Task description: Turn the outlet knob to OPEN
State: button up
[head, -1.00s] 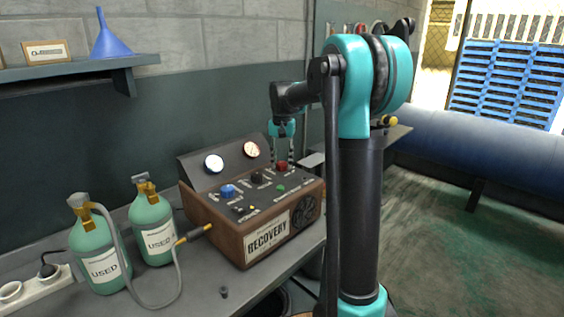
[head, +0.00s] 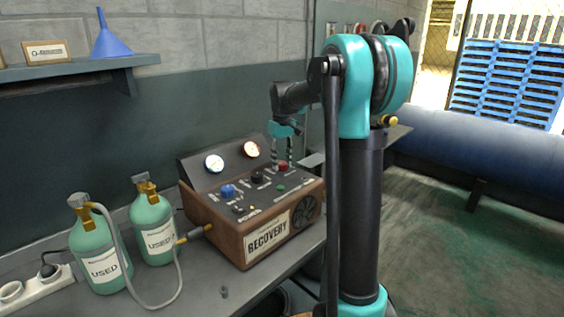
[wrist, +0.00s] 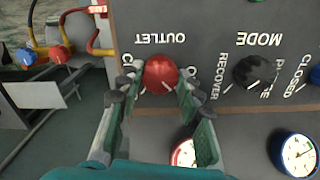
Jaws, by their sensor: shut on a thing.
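The outlet knob (head: 283,166) is the red knob at the back right of the recovery machine's top panel (head: 262,208). In the wrist view the red knob (wrist: 160,72) sits below the inverted OUTLET label, and its position labels are partly covered by my fingers. My gripper (wrist: 158,86) has one finger on each side of the knob and is shut on it. In the head view my gripper (head: 282,156) points down at the knob, slightly tilted. The knob's exact pointer direction is hard to tell.
A black mode knob (wrist: 254,73) stands beside the red one, with a blue knob (head: 228,191) further left. Two gauges (head: 214,163) are on the sloped back panel. Green USED cylinders (head: 100,255) and a grey hose (head: 150,303) stand left of the machine.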

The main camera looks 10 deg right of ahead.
aim_at(282, 163)
jog(key=shift+n, duration=0.3)
jog(key=o, duration=1.2)
jog(key=shift+c, duration=0.2)
jog(key=shift+r, duration=0.15)
notch_tip(282, 163, up, 12)
